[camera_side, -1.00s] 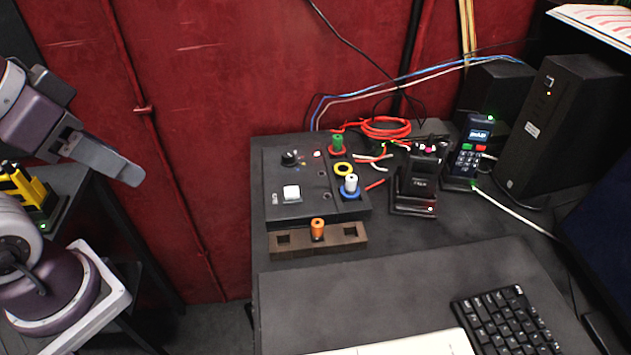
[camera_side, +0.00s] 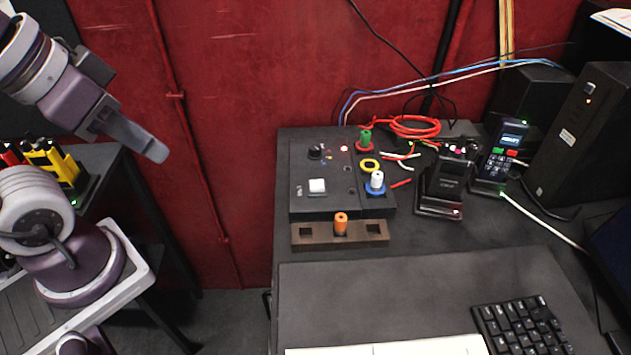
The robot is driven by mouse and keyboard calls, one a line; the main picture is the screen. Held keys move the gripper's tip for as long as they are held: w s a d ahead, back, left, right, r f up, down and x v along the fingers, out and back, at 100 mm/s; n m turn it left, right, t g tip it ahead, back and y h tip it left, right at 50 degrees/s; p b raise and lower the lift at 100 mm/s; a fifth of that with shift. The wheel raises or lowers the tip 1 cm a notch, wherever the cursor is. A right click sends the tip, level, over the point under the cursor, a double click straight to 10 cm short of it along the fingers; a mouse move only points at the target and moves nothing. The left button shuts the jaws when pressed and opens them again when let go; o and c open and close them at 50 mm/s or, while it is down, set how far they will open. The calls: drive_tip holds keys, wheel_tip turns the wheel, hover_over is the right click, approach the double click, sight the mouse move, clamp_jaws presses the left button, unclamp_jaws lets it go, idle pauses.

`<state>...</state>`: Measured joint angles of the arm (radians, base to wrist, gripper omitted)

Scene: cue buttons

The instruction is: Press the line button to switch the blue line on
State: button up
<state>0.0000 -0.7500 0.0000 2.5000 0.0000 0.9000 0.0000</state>
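A black control box (camera_side: 328,196) stands at the back left of the dark desk. I cannot tell from any label whether the white one is the line button. My gripper (camera_side: 158,152) hangs at the left, well apart from the box and above the gap beside the desk. Its fingers show edge-on, so whether they are open or shut is unclear.
Green (camera_side: 365,138) and white (camera_side: 377,180) pegs stand on the box's right side. An orange peg (camera_side: 341,221) stands in a wooden block (camera_side: 302,233) in front. The front mat is mostly clear.

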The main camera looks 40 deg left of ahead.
clamp_jaws()
idle(0.8)
idle(0.5)
drive_tip(key=w+a+r+m+t+y, duration=0.1)
drive_tip(key=w+a+m+t, duration=0.15)
drive_tip(key=w, duration=0.65)
drive_tip(key=w+a+r+m+t+y, duration=0.15)
drive_tip(key=w+m, duration=0.25)
drive_tip(key=w, duration=0.5)
drive_tip(key=w+d+f+m+g+h, duration=0.2)
drive_tip(key=w+d+f+m+h, duration=0.3)
drive_tip(key=d+f+m+h, duration=0.3)
wheel_tip(320, 180, down, 2)
drive_tip(key=d+m, duration=0.2)
drive_tip(key=shift+d+g, duration=0.3)
drive_tip(key=shift+w+f+h, duration=0.1)
drive_tip(key=shift+h, duration=0.15)
